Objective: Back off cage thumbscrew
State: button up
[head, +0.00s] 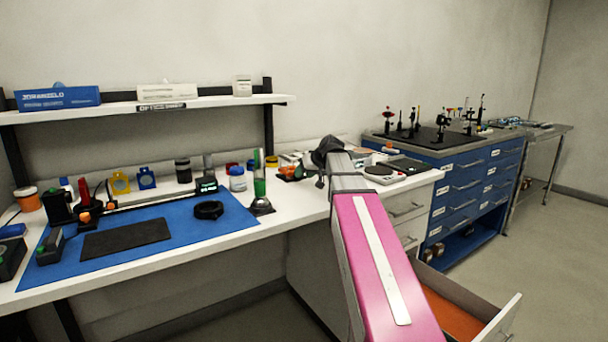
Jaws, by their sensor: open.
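My pink and grey arm reaches from the lower right to the bench. My gripper (322,172) is at its dark far end, over the right part of the white bench. It is open, small and partly covered by the arm, and I see nothing held in it. I cannot pick out the cage thumbscrew for certain.
A yellow mount (120,182) and a blue mount (146,178) stand behind the rail. A black ring (208,210) and a dark pad (126,238) lie on the mat. A green cylinder (259,178) stands near my gripper. An open drawer (490,322) juts out at lower right.

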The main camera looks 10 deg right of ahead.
jog(key=shift+w+a+f, duration=0.1)
jog(key=shift+w+f, duration=0.05)
grip_shut()
jog(key=shift+s+a+n+h, duration=0.25)
jog(key=shift+n+h, duration=0.15)
jog(key=shift+h, duration=0.4)
jog(key=shift+n+t+h, duration=0.5)
jog(key=shift+t+h, duration=0.2)
jog(key=shift+h, duration=0.2)
jog(key=shift+w, duration=0.1)
grip_release()
jog(key=v, duration=1.1)
